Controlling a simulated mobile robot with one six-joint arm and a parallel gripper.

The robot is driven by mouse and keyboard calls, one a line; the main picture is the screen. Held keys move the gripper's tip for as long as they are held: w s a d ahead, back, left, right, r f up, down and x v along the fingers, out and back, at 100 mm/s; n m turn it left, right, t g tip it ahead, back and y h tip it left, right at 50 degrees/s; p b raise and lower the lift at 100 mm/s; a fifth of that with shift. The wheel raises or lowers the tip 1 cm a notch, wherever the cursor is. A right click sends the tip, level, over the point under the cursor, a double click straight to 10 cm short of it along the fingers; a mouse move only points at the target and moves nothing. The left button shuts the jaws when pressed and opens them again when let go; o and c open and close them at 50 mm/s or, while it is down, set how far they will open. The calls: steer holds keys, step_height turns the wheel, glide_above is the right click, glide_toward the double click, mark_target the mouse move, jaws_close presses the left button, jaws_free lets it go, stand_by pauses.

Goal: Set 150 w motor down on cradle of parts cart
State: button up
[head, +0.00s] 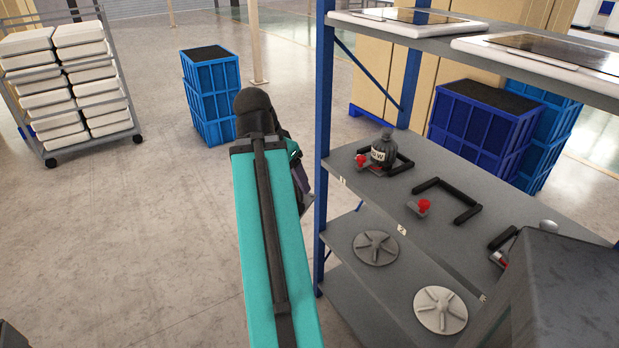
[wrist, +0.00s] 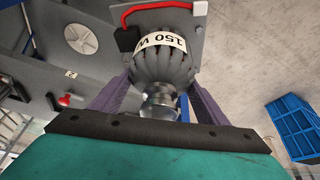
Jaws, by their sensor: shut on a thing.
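The 150 W motor (wrist: 162,62) is dark grey and ribbed, with a white label reading upside down in the wrist view. It has a grey plate, a black box and a red cable. In the head view my teal arm hides most of the gripper and motor. A unit with blue posts and grey shelves (head: 462,242) stands to the right; I cannot tell if it is the parts cart. Its upper deck has a black U-shaped cradle (head: 452,189), empty, beside a red knob (head: 424,206).
Another dark motor (head: 384,150) sits in the left cradle. A grey box (head: 570,290) blocks the near right. Tablets (head: 410,18) lie on the top shelf, discs (head: 376,248) on the lower one. Blue crates (head: 211,95) and a tray trolley (head: 70,80) stand behind.

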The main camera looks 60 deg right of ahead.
steer(key=w+a+f+n+t, duration=0.15)
steer(key=w+a+n, duration=0.35)
steer(key=w+a, duration=0.55)
steer(key=w+a+n+t, duration=0.2)
steer(key=w+a+n, duration=0.45)
steer(key=w, duration=0.65)
steer(key=w+a+n+y, duration=0.1)
steer(key=w+a+n, duration=0.2)
steer(key=a, duration=0.6)
steer(key=w+a+f+n+t+y, duration=0.1)
steer(key=w+a+n, duration=0.2)
steer(key=a, duration=0.7)
steer(key=w+a+f+n+t+y, duration=0.1)
steer(key=w+a+n+y, duration=0.1)
steer(key=w+a, duration=0.4)
steer(key=a+n, duration=0.1)
steer(key=a, duration=0.3)
steer(key=shift+a, duration=0.15)
